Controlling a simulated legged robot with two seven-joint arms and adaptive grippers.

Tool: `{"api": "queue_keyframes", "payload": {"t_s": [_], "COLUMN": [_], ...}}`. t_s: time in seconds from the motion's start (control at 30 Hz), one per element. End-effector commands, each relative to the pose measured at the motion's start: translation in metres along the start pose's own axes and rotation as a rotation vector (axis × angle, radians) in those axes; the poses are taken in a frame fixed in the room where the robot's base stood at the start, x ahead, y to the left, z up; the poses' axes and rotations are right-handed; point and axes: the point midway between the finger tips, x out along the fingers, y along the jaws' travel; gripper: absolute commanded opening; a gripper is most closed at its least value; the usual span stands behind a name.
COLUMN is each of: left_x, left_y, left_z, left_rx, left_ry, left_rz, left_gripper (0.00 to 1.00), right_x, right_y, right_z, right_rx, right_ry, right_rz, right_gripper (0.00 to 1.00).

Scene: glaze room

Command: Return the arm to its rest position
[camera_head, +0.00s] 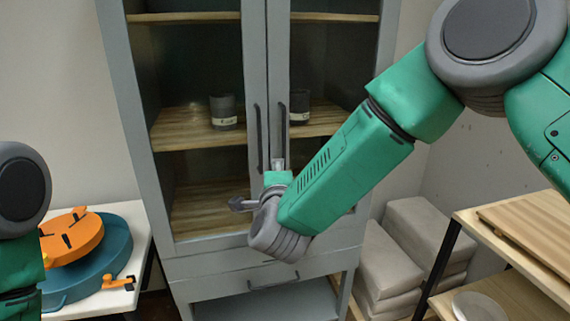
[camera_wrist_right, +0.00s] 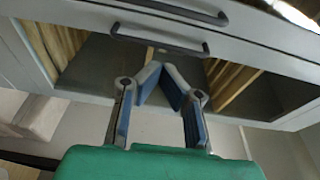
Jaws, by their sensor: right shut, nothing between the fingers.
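My right arm reaches in from the right in the head view, its green forearm crossing in front of the grey cabinet (camera_head: 258,60). My right gripper (camera_head: 277,165) is shut and empty, just below the lower ends of the two dark door handles in the picture. In the right wrist view its blue-padded fingers (camera_wrist_right: 161,72) come together at the tips with nothing between them. The door handles (camera_wrist_right: 160,41) show beyond the fingertips there, with a visible gap. Of my left arm only a part shows at the left edge; its gripper is out of view.
Both glazed doors look shut. Dark labelled jars (camera_head: 224,113) stand on a shelf inside. A white table (camera_head: 128,215) at left carries an orange-and-teal device (camera_head: 92,262). Grey bags (camera_head: 388,268) are stacked at right, behind a wooden rack (camera_head: 530,225) near my right arm.

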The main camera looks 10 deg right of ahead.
Motion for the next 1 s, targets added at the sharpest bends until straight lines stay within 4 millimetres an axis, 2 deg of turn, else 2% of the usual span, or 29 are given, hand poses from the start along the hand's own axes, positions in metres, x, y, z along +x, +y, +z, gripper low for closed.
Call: {"api": "queue_keyframes", "payload": {"t_s": [0.17,0.27,0.37,0.47,0.5,0.6,0.67,0.7,0.77,0.8,0.9,1.0], "left_x": [0.002,0.004,0.008,0.013,0.015,0.019,0.021,0.023,0.026,0.027,0.031,0.035], "left_y": [0.0,0.0,0.0,0.0,0.0,0.0,0.0,0.0,0.0,0.0,0.0,0.0], "left_z": [0.001,0.001,0.001,0.001,0.001,0.001,0.001,0.001,0.002,0.002,0.002,0.002], "left_rx": [0.0,0.0,0.0,0.0,0.0,0.0,0.0,0.0,0.0,0.0,0.0,0.0], "left_ry": [-0.001,-0.001,-0.001,-0.001,-0.001,-0.001,0.0,-0.001,0.0,-0.001,-0.001,-0.001], "left_rz": [0.0,0.0,0.0,0.0,0.0,0.0,0.0,0.0,0.0,0.0,0.0,0.0], "left_gripper": [0.4,0.4,0.4,0.4,0.4,0.4,0.4,0.4,0.4,0.4,0.4,0.4], "right_x": [-0.012,-0.018,-0.032,-0.058,-0.072,-0.111,-0.138,-0.158,-0.189,-0.211,-0.269,-0.323], "right_y": [0.006,0.03,0.082,0.149,0.175,0.236,0.269,0.289,0.316,0.333,0.365,0.384], "right_z": [0.004,-0.001,-0.014,-0.034,-0.043,-0.07,-0.087,-0.1,-0.121,-0.136,-0.172,-0.204], "right_rx": [-0.012,-0.081,-0.233,-0.436,-0.519,-0.712,-0.818,-0.886,-0.98,-1.039,-1.168,-1.261], "right_ry": [-0.004,-0.031,-0.097,-0.201,-0.249,-0.377,-0.459,-0.518,-0.61,-0.674,-0.844,-1.011], "right_rz": [0.009,0.052,0.145,0.272,0.326,0.457,0.534,0.587,0.664,0.715,0.838,0.942], "right_gripper": [0.0,0.0,0.0,0.0,0.0,0.0,0.0,0.0,0.0,0.0,0.0,0.0]}}
